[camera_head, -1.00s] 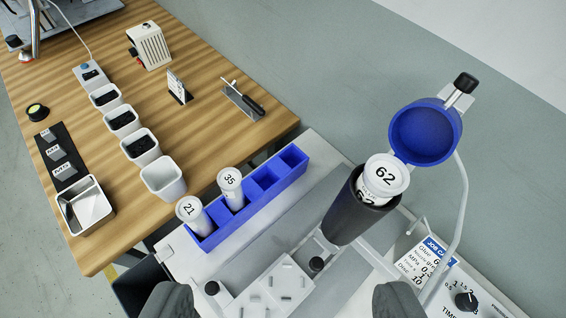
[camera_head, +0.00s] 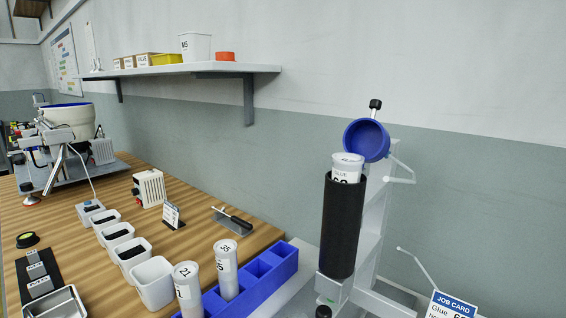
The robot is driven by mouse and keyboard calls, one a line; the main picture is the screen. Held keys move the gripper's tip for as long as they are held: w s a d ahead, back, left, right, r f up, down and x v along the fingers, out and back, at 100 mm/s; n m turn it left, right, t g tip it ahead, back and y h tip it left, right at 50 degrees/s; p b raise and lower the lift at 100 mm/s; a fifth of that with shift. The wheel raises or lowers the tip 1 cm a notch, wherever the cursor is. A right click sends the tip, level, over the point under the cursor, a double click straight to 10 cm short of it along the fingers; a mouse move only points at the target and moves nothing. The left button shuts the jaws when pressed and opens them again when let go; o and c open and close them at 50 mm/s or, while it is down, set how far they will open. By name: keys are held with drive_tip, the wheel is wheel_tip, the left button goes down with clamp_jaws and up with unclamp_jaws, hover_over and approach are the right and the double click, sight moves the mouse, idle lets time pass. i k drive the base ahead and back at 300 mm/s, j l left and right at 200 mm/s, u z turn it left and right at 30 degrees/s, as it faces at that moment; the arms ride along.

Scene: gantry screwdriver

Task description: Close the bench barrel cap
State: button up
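The bench barrel (camera_head: 341,228) is a black upright cylinder right of centre, on a pale stand. A white cartridge (camera_head: 347,163) sits in it, its top standing out above the rim; its number is only partly readable here, and read 62 in the earlier view. The blue round cap (camera_head: 366,141) stands open above and behind the barrel mouth, hollow side facing me, with a black knob (camera_head: 375,104) on a short stem at its top. My gripper is not in view.
A blue rack (camera_head: 270,266) at the bottom holds cartridges 21 (camera_head: 187,285) and 35 (camera_head: 228,268). A wooden bench (camera_head: 75,232) with white bins (camera_head: 152,282) lies left. A bent pale rod (camera_head: 412,262) and job card (camera_head: 452,306) stand right. A wall shelf (camera_head: 190,69) hangs above.

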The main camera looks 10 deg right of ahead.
sight(366, 137)
drive_tip(key=k+l+z, duration=0.25)
drive_tip(key=k+l, duration=0.55)
drive_tip(key=k, duration=0.15)
drive_tip(key=i+l, duration=0.1)
drive_tip(key=i, duration=0.45)
